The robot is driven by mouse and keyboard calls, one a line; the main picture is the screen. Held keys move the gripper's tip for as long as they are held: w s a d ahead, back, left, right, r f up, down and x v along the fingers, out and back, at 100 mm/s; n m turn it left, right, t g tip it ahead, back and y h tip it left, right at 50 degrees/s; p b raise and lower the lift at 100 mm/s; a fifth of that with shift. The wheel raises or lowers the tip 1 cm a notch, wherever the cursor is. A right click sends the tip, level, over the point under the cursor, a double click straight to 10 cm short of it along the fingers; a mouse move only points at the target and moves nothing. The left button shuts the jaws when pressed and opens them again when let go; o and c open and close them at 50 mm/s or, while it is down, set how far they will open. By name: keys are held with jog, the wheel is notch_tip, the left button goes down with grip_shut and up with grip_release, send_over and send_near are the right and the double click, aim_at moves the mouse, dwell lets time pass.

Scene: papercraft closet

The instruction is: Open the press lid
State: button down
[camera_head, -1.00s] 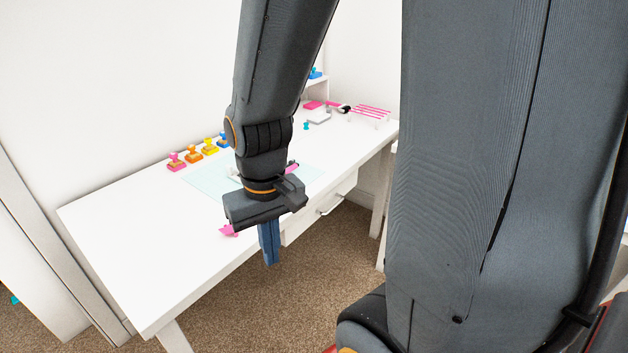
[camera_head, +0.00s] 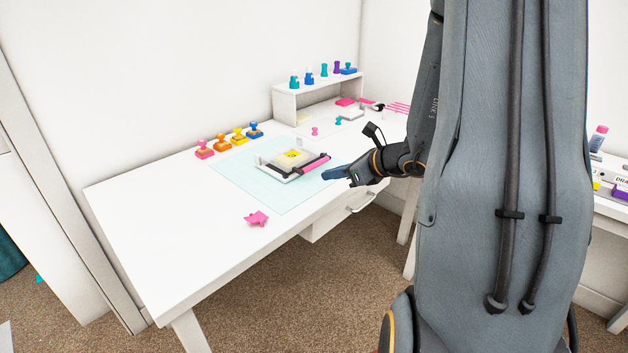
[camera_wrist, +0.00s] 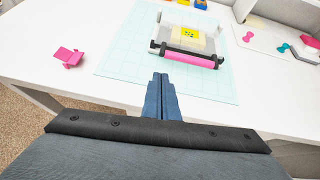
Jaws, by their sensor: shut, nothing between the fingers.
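The press (camera_head: 290,162) is a white frame with a black bar and a pink roller-like handle (camera_head: 315,165) along its front right side. It sits on a pale teal mat (camera_head: 240,180) on the white desk. A yellow piece (camera_head: 293,154) shows on top of the press. In the wrist view the press (camera_wrist: 172,44) is at top centre, its pink handle (camera_wrist: 188,59) facing me. My gripper (camera_head: 328,174) is shut and empty, just right of the pink handle and apart from it. In the wrist view my gripper (camera_wrist: 161,80) points at the handle across a gap of mat.
A pink papercraft piece (camera_head: 257,218) lies near the desk's front edge. Several coloured stamps (camera_head: 229,140) line the back left. A white shelf (camera_head: 318,95) with small items stands at the back. A drawer with a handle (camera_head: 361,203) is below. The left desktop is clear.

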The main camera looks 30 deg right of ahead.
aim_at(314, 184)
jog(key=shift+w+d+f+m, duration=0.15)
jog(key=shift+d+m, duration=0.25)
jog(key=shift+d, duration=0.4)
jog(key=shift+w+d+t, duration=0.15)
jog(key=shift+w+t, duration=0.15)
jog(key=shift+h, duration=0.3)
jog(key=x, duration=0.9)
jog(key=shift+w+f, duration=0.1)
jog(key=shift+w, duration=0.1)
jog(key=shift+p, duration=0.4)
